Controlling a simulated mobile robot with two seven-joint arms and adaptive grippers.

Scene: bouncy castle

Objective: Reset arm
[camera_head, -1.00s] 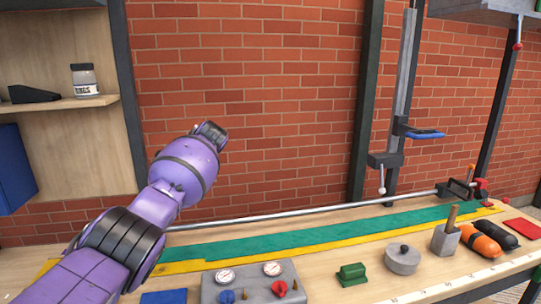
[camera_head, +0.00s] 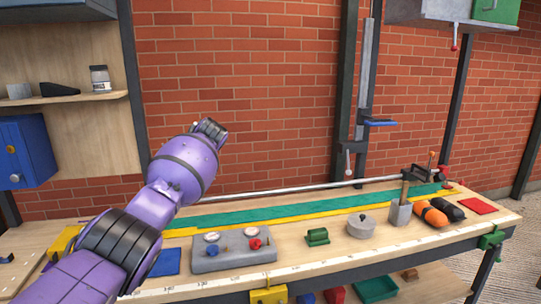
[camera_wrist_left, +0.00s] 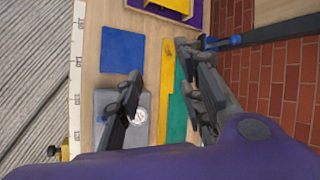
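My left arm (camera_head: 180,175), purple with black joints, comes in from the left in the head view and reaches over the workbench (camera_head: 330,262). Its gripper cannot be made out there. In the left wrist view, my left gripper (camera_wrist_left: 163,82) has its two dark fingers spread apart with nothing between them. Below the fingers are the bench top, a blue mat (camera_wrist_left: 122,51) and part of the grey gauge panel (camera_wrist_left: 104,105). My right gripper is in neither view.
On the bench stand a gauge panel (camera_head: 234,255), a green block (camera_head: 317,237), a round grey weight (camera_head: 361,226) and orange and black rolls (camera_head: 431,216). A metal rod (camera_head: 290,189) runs along the back by the brick wall. A blue cabinet (camera_head: 28,150) hangs at left.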

